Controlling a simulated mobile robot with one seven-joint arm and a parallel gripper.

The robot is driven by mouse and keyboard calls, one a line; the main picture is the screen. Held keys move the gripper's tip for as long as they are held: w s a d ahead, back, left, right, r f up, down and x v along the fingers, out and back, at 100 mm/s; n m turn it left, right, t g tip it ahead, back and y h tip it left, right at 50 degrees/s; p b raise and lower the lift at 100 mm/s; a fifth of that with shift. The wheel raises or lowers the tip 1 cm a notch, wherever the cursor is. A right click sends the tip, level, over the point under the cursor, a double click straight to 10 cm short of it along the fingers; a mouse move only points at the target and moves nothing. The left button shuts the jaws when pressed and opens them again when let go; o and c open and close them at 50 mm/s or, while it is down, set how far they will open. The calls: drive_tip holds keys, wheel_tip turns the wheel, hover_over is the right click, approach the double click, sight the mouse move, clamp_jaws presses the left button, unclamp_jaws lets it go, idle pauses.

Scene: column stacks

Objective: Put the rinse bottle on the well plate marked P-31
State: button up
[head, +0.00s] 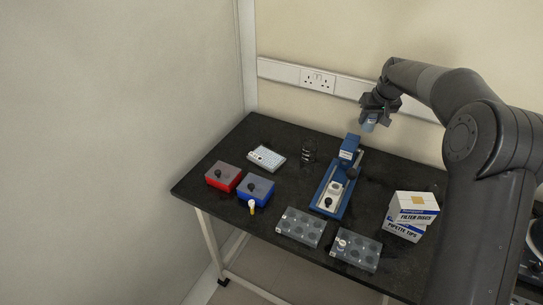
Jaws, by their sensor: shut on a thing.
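My gripper (372,113) is raised above the back right of the black table. It is shut on a small pale blue object (369,125), well clear of the table; I cannot tell whether this is the rinse bottle. Two grey well plates with round wells lie at the front, a left plate (300,226) and a right plate (357,250). A small white round item (341,243) is on the right plate's left part. Any P-31 marking is too small to read. A small yellow-and-white item (252,207) stands left of the left plate.
A blue device (334,193) stands mid-table, below my gripper in the picture. Stacked boxes (410,212) stand at the right. A red box (223,176), a blue box (256,188), a white plate (266,157) and a dark wire rack (309,152) are at the left and back.

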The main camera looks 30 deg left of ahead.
drive_tip(key=s+a+n+g+y, duration=0.1)
drive_tip(key=s+a+n, duration=0.1)
drive_tip(key=s+a, duration=0.55)
drive_tip(key=s+a+n, duration=0.3)
drive_tip(key=s+a, duration=0.2)
drive_tip(key=a, duration=0.5)
approach(267, 159)
drive_tip(key=shift+w+a+r, duration=0.1)
drive_tip(key=shift+w+r, duration=0.15)
drive_tip(key=shift+w, duration=0.2)
drive_tip(key=shift+a+f, duration=0.3)
drive_tip(key=shift+a, duration=0.1)
drive_tip(key=shift+f, duration=1.95)
drive_tip(key=shift+f, duration=0.15)
drive_tip(key=o, duration=1)
drive_tip(key=shift+s, duration=0.1)
